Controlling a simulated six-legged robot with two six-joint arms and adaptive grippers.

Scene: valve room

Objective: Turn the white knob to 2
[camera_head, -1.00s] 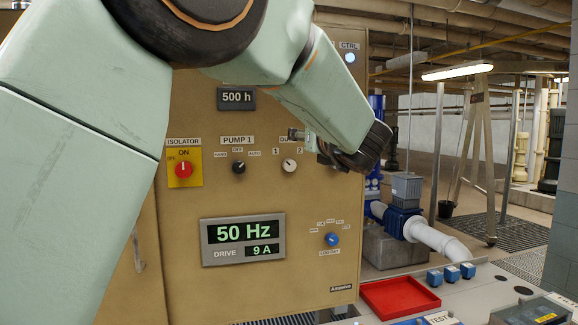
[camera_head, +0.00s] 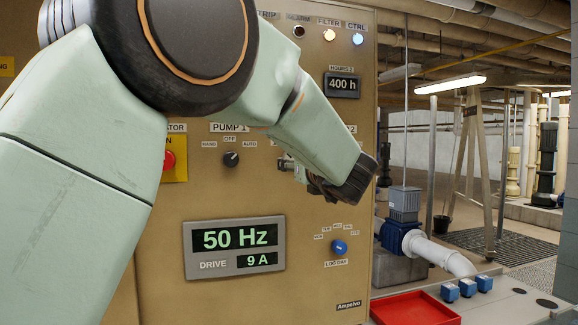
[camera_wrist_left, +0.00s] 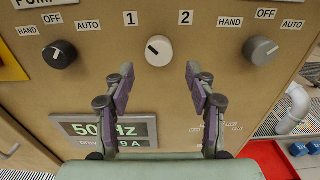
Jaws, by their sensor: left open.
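The white knob (camera_wrist_left: 158,51) is on the tan panel between the labels 1 (camera_wrist_left: 131,19) and 2 (camera_wrist_left: 185,17) in the left wrist view. Its dark mark points up and left, toward 1. My left gripper (camera_wrist_left: 160,74) is open and empty, its two fingers spread to either side just below the knob in that view. Contact with the knob does not show. In the head view my left gripper (camera_head: 284,164) is in front of the panel, and my arm hides the white knob there. My right gripper is not in view.
A black knob (camera_wrist_left: 60,55) is left of the white knob and a grey knob (camera_wrist_left: 260,50) right of it. A blue knob (camera_head: 339,247), a red isolator switch (camera_head: 168,160) and a drive display (camera_head: 234,247) are on the panel. A red tray (camera_head: 415,308) lies below right.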

